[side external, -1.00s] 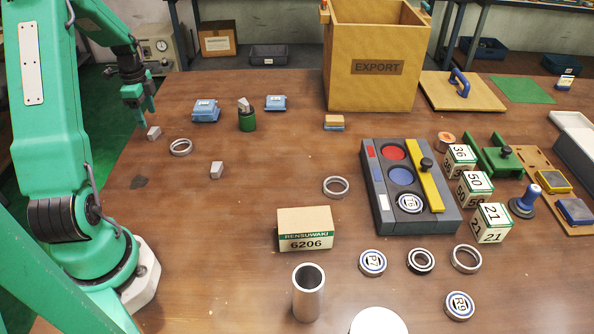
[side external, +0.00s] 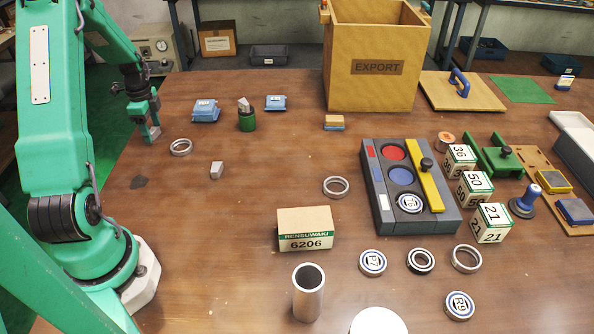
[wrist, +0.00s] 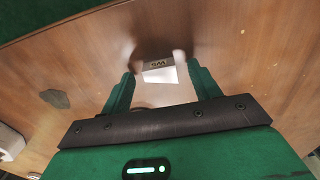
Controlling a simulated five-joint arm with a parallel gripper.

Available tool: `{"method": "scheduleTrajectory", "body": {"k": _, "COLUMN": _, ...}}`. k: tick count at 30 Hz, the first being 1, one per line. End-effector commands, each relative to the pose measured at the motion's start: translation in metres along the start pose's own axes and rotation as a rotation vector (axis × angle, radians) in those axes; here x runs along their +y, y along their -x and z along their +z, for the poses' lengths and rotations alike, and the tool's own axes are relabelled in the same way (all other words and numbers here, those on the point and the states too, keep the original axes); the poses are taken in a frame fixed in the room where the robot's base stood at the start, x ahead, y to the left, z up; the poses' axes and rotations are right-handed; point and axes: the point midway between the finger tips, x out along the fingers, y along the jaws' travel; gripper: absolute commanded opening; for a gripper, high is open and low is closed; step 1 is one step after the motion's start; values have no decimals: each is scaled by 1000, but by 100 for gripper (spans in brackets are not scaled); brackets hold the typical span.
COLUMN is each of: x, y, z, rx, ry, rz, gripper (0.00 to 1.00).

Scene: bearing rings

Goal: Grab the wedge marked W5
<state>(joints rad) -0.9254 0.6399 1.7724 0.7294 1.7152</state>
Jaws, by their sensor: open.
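In the wrist view a small grey wedge (wrist: 158,70) lies on the table between my fingertips. Its dark mark appears upside down and looks like W5. My gripper (wrist: 155,62) is open, with one finger on each side of the wedge; I cannot tell if either touches it. In the side view my gripper (side external: 151,134) is low at the table's far left and mostly hides this wedge. A second grey wedge (side external: 217,170) stands apart, nearer the middle; its mark cannot be read.
A metal ring (side external: 181,147) lies just right of my gripper. Blue packets (side external: 205,111) and a green container (side external: 247,121) stand behind it to the right. The EXPORT box (side external: 372,60) is at the back. Table around the second wedge is clear.

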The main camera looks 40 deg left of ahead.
Motion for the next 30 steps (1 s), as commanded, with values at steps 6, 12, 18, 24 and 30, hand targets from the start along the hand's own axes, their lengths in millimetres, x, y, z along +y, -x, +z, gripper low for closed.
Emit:
{"method": "scheduleTrajectory", "body": {"k": 6, "x": 0, "y": 0, "z": 0, "rx": 0, "ry": 0, "rz": 0, "gripper": 62}}
{"method": "scheduleTrajectory", "body": {"k": 12, "x": 0, "y": 0, "z": 0, "rx": 0, "ry": 0, "rz": 0, "gripper": 23}}
{"method": "scheduleTrajectory", "body": {"k": 18, "x": 0, "y": 1, "z": 0, "rx": 0, "ry": 0, "rz": -1, "gripper": 10}}
{"method": "scheduleTrajectory", "body": {"k": 24, "x": 0, "y": 2, "z": 0, "rx": 0, "ry": 0, "rz": -1, "gripper": 10}}
{"method": "scheduleTrajectory", "body": {"k": 30, "x": -1, "y": 15, "z": 0, "rx": -1, "ry": 0, "rz": -4, "gripper": 10}}
